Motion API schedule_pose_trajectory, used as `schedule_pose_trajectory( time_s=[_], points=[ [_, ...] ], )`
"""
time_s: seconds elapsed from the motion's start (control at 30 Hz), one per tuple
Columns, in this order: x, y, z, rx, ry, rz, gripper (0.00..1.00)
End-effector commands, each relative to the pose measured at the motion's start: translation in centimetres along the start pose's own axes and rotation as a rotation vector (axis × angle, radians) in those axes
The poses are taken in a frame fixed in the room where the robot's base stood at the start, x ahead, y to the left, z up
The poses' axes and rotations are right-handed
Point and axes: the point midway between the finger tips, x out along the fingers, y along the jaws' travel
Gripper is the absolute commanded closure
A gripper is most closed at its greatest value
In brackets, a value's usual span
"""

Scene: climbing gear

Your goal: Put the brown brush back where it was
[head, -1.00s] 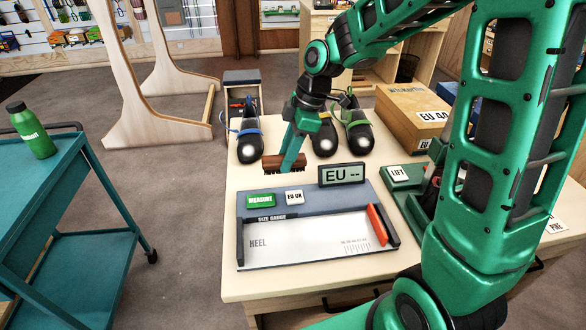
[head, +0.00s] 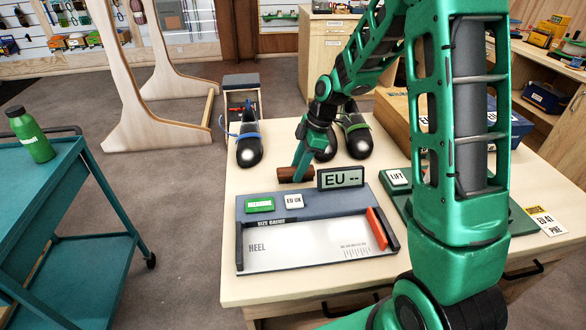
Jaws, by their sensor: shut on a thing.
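The brown brush (head: 290,174) is at the back edge of the size gauge, left of the EU display. My gripper (head: 298,172) is shut on the brush and points down at it. The brush looks level, low by the table top; I cannot tell whether it touches the table. Its bristles are hidden behind the gauge's back edge or too small to make out.
The size gauge (head: 264,207) and its EU display (head: 341,178) stand just in front. Dark climbing shoes stand behind, one with a blue strap (head: 249,146) and one with a green strap (head: 355,138). A LIFT box (head: 398,177) is right. Bare table (head: 238,182) shows left.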

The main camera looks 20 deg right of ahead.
Motion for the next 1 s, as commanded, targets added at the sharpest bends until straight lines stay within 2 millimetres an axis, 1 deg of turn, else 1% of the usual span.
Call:
schedule_pose_trajectory(
  time_s=[0.3, 0.33, 0.4, 0.67, 0.77, 0.87, 1.0],
  points=[
    [0.2, 0.0, 0.0, -0.001, 0.0, 0.0, 0.92],
    [0.2, 0.0, 0.0, -0.001, 0.0, 0.001, 0.63],
    [0.2, 0.0, 0.0, -0.001, 0.0, 0.001, 0.49],
    [0.2, 0.0, -0.1, -0.002, 0.0, 0.001, 0.49],
    [-0.1, 0.0, -0.2, -0.002, 0.001, 0.001, 0.49],
    [-1.2, 0.1, -0.2, -0.003, 0.001, 0.003, 0.49],
    [-3.6, 0.1, -0.2, -0.002, 0.001, 0.006, 0.49]
  ],
)
